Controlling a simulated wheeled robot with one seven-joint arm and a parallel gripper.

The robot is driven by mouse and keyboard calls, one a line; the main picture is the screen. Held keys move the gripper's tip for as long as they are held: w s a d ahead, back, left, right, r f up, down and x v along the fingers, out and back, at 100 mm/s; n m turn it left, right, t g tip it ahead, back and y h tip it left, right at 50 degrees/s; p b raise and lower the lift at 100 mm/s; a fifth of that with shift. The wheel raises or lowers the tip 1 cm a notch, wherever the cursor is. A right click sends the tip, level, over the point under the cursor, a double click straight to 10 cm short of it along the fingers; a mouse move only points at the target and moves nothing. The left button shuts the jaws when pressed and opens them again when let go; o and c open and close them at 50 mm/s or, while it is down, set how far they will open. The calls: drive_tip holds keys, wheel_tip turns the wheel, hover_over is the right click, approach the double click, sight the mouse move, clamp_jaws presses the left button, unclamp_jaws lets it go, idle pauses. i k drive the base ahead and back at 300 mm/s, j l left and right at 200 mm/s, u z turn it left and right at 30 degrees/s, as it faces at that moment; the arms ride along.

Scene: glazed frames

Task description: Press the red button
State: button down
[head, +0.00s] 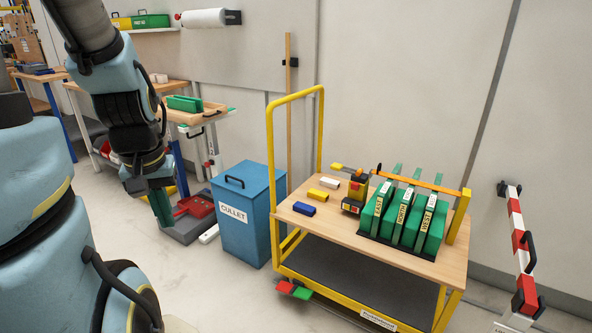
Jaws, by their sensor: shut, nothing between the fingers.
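A small yellow and black device (355,190) stands on the wooden top of the yellow cart (305,217), just left of the green upright cases. It carries small red patches; they are too small to tell for sure whether one is the red button. A red pedal-like piece (285,287) also shows low at the cart's front left corner, beside a green one (302,292). My gripper (161,208) hangs at the left, pointing down, shut and empty. It is well apart from the cart, with the blue bin between them.
The blue bin marked CULLET (243,213) stands left of the cart. Green cases (404,215) fill a rack under an orange bar (415,181). White, yellow and blue blocks lie on the cart top. A red-and-white barrier arm (517,235) stands at the right. Floor in front is clear.

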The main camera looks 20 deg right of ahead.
sight(354, 186)
drive_tip(key=i+l+u, duration=0.15)
drive_tip(key=l+u, duration=0.25)
drive_tip(key=l, duration=0.35)
drive_tip(key=l+u, duration=0.35)
drive_tip(key=l, duration=0.95)
